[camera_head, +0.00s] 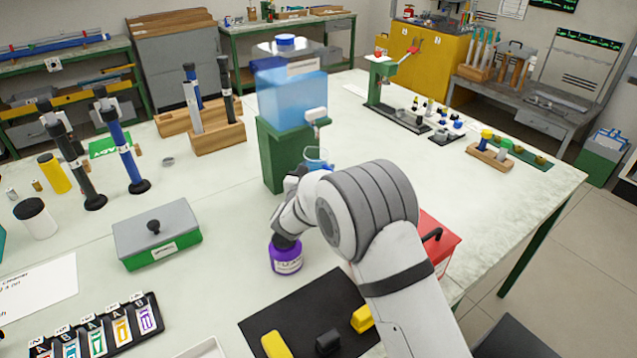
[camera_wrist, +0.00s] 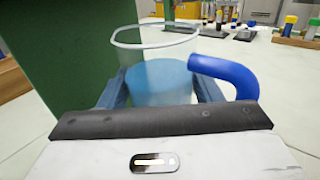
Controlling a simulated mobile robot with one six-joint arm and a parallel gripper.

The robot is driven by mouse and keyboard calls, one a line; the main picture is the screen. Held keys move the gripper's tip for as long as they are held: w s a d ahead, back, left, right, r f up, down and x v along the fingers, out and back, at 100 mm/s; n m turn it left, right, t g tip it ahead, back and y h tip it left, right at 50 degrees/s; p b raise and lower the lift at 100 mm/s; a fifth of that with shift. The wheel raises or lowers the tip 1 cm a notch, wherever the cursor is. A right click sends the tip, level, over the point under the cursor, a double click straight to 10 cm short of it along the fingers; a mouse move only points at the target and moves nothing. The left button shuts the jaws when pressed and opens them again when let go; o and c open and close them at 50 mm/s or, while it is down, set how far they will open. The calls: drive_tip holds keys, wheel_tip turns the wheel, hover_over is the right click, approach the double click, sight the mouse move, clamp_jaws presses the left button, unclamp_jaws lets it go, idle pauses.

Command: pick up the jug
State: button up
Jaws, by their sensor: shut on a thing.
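The jug is clear with a blue handle (camera_wrist: 228,72) and blue contents. In the wrist view the jug (camera_wrist: 160,55) stands upright between the two blue fingers of my gripper (camera_wrist: 160,92), which is shut on its body. The handle points right, beside the right finger. In the head view the jug's clear rim (camera_head: 315,156) shows below the dispenser's spout, while my arm hides most of its body. My gripper (camera_head: 298,180) is partly hidden there too. I cannot tell whether the jug's base touches the table.
A green dispenser stand with a blue tank (camera_head: 290,98) rises close behind and left of the jug, its white spout (camera_head: 316,115) overhead. A purple jar (camera_head: 286,257) stands beneath my arm. A red box (camera_head: 438,245) is at right.

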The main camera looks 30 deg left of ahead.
drive_tip(key=shift+c, duration=1.4)
drive_tip(key=shift+r, duration=0.1)
